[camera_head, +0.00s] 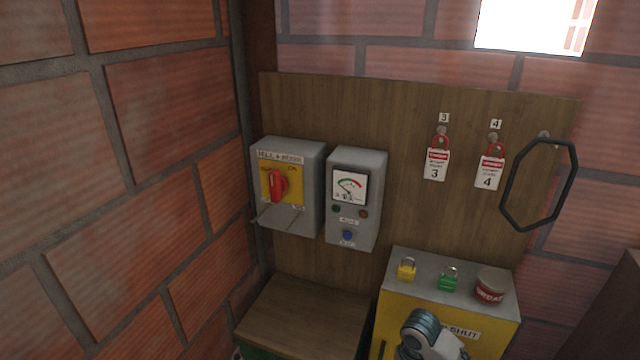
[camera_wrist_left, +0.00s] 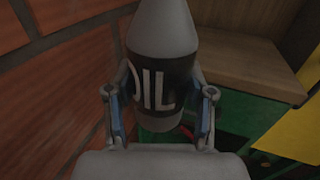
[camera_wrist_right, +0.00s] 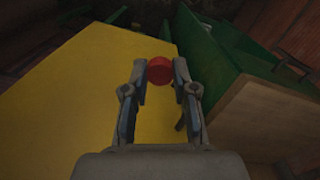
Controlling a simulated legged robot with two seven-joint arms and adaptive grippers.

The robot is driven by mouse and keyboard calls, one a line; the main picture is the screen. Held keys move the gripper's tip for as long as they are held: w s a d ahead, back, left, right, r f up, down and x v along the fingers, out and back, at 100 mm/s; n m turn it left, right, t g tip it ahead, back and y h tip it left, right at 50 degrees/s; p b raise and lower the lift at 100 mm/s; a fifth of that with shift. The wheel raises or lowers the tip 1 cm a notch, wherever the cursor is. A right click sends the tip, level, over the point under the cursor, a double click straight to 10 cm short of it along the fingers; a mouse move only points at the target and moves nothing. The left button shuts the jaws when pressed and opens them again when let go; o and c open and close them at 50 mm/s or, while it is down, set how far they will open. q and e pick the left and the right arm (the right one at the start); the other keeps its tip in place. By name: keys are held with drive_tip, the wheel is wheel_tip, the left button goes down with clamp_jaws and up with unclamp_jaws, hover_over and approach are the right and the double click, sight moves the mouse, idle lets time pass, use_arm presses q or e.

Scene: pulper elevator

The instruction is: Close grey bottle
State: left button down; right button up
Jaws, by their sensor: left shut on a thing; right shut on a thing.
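The grey bottle (camera_wrist_left: 166,40) has a dark band lettered "OIL" and a cone-shaped top that runs to the upper edge of the left wrist view. Its tip is out of frame. My left gripper (camera_wrist_left: 163,88) is shut around the bottle's body, one finger on each side. A small round red cap (camera_wrist_right: 160,70) shows in the right wrist view. My right gripper (camera_wrist_right: 160,78) is shut on it, holding it between its fingertips. Neither gripper's fingers nor the bottle show in the head view, so the distance between cap and bottle cannot be told.
A yellow cabinet with a grey top (camera_head: 419,270) carries a yellow padlock (camera_head: 407,270), a green padlock (camera_head: 448,281) and a round tin (camera_head: 491,287). A wooden-topped bench (camera_head: 305,312) stands to its left. Switch box (camera_head: 287,185) and gauge box (camera_head: 356,198) hang above. Brick walls enclose the corner.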

use_arm(q)
drive_tip(key=s+d+r+m+g+h, duration=0.1)
drive_tip(key=d+m+g+h, duration=0.3)
drive_tip(key=d+m+h, duration=0.4)
drive_tip(key=d+h, duration=0.3)
drive_tip(key=d, duration=0.3)
drive_tip(key=shift+s+d+h, duration=0.25)
drive_tip(key=shift+d+h, duration=0.05)
use_arm(e)
drive_tip(key=a+r+n, duration=0.6)
drive_tip(key=a+r, duration=0.3)
drive_tip(key=a, duration=0.3)
drive_tip(key=s+a+r+n, duration=0.1)
drive_tip(key=a+r+n, duration=0.5)
drive_tip(key=a+r, duration=0.4)
drive_tip(key=a, duration=0.2)
drive_tip(key=shift+s+a+r, duration=0.15)
drive_tip(key=shift+a+r, duration=0.15)
drive_tip(key=shift+a, duration=0.1)
drive_tip(key=shift+f, duration=0.1)
use_arm(q)
drive_tip(key=shift+a, duration=0.1)
use_arm(e)
drive_tip(key=shift+f, duration=1.95)
drive_tip(key=shift+s, duration=0.1)
